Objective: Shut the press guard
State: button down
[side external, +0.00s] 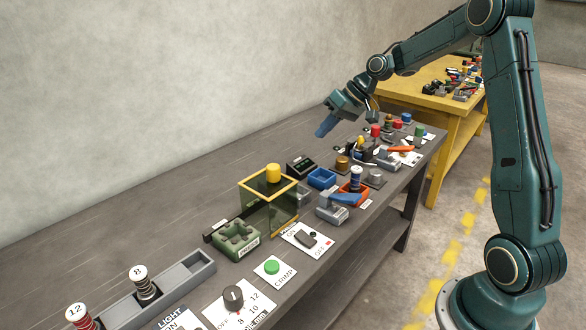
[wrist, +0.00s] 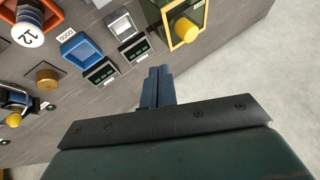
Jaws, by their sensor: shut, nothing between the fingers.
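The press guard (side external: 267,206) is a smoky see-through box with a yellow frame and a yellow knob (side external: 273,173) on top. It stands at mid-bench, beside the green press block (side external: 236,239), whose top shows uncovered. A dark rail (side external: 215,232) shows behind the block. In the wrist view the guard (wrist: 180,14) is cut off at the top edge, with its knob (wrist: 187,31) visible. My gripper (side external: 325,130) is shut and empty, in the air above the far part of the bench. Its blue fingers (wrist: 160,72) are together, apart from the guard.
A black display box (side external: 301,165), blue bin (side external: 321,178) and orange bin with a spool (side external: 354,187) stand right of the guard. A lever switch (side external: 305,238), green crimp button (side external: 272,267) and grey spool tray (side external: 185,279) are nearer. The bench's wall side is clear.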

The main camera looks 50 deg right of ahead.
jog(key=shift+f, duration=0.1)
jog(key=w+a+f, duration=0.5)
jog(key=a+f, duration=0.2)
jog(key=shift+w+a+f, duration=0.25)
jog(key=shift+w+f, duration=0.15)
dwell(0.3)
dwell(0.3)
jog(key=shift+a, duration=0.3)
send_over(269, 195)
jog(key=w+a, duration=0.2)
jog(key=a, duration=0.2)
jog(key=shift+s+d, duration=0.1)
jog(key=shift+s, duration=0.05)
